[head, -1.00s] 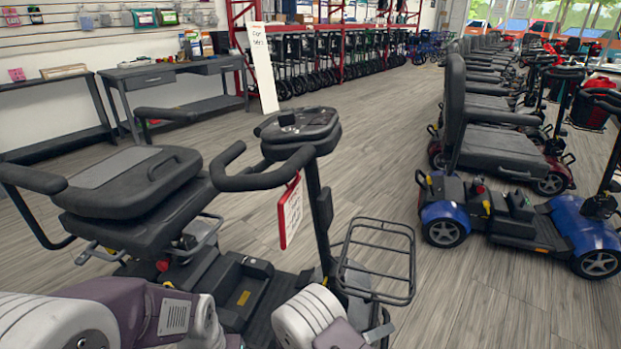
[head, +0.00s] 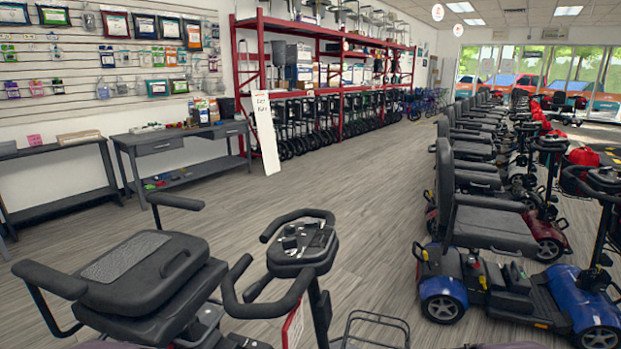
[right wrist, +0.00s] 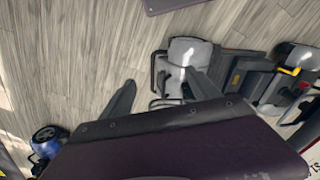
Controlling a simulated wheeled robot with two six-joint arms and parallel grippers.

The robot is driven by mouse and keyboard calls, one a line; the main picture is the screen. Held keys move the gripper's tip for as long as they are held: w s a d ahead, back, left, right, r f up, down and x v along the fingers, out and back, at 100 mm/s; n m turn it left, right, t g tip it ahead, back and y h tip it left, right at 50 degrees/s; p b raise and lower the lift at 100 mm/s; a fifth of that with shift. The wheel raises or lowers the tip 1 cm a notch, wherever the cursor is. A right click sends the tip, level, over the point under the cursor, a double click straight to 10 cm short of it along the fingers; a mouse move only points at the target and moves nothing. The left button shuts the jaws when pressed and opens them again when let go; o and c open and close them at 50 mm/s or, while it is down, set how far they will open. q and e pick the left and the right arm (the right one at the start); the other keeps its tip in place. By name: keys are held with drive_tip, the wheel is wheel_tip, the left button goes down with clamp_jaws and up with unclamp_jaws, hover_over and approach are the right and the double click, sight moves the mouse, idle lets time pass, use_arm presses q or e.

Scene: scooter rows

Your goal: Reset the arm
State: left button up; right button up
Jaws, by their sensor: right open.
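My right gripper (right wrist: 160,80) shows in the right wrist view, with its two dark fingers spread apart and nothing between them. Behind the fingers is the wide purple body of my own arm. Beyond the fingertips are the plank floor and scooter parts. No gripper shows in the head view; only slivers of my purple arm parts show along its bottom edge. My left gripper is out of sight.
A black scooter (head: 150,270) with a front basket (head: 372,328) stands close in front. A row of scooters, nearest one blue (head: 443,306), lines the right. A grey desk (head: 182,138) and red shelving (head: 335,45) stand at the back. The middle floor (head: 330,190) is clear.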

wheel_tip(320, 180, up, 27)
drive_tip(key=p, duration=2.3)
drive_tip(key=shift+f, duration=0.15)
